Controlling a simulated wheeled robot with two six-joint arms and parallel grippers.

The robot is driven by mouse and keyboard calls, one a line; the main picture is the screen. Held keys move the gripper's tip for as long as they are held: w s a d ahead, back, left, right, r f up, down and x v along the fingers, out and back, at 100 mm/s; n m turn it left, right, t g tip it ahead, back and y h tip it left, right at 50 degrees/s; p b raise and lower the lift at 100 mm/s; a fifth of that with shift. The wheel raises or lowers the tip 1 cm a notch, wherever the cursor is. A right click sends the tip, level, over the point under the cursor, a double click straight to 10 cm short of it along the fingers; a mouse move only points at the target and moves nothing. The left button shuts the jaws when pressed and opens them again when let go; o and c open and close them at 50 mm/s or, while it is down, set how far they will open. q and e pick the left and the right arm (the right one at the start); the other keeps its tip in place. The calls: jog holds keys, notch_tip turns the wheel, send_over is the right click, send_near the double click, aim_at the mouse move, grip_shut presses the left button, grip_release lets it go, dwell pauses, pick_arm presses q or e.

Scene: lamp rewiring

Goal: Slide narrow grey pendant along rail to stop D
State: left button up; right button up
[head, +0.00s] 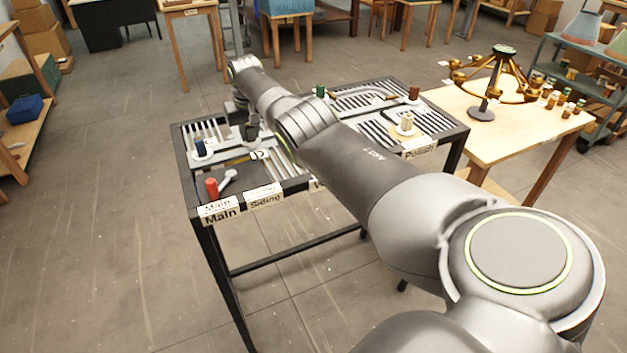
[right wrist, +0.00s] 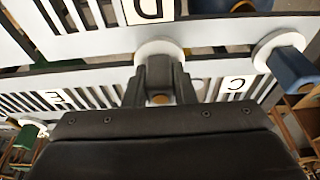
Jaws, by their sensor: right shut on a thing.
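My right gripper (right wrist: 160,88) is shut on the narrow grey pendant, whose white round base (right wrist: 159,48) shows just beyond the fingers in the right wrist view. The fingers hide most of its body. The base sits at a dark slot in the rail board, close to the D label (right wrist: 150,8), with the C label (right wrist: 237,84) to the right and the E label (right wrist: 56,97) to the left. In the head view the right gripper (head: 248,128) points down at the board, above and left of the D label (head: 259,155). The left gripper is not in view.
A blue piece (right wrist: 290,66) on a white base stands right of the held pendant. A red piece (head: 211,187) stands near the Main label (head: 220,215). A wooden table (head: 520,130) with a brass chandelier is beyond.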

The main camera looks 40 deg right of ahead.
jog(key=o, duration=1)
jog(key=shift+s+d+f, duration=0.15)
jog(key=shift+f, duration=0.05)
jog(key=shift+r, duration=0.1)
jog(key=shift+r+p, duration=0.55)
jog(key=shift+r, duration=0.4)
jog(key=d+b+v, duration=0.1)
jog(key=b+v, duration=0.2)
jog(key=v, duration=1.2)
jog(key=shift+s+a+r, duration=0.25)
jog(key=shift+a, duration=0.2)
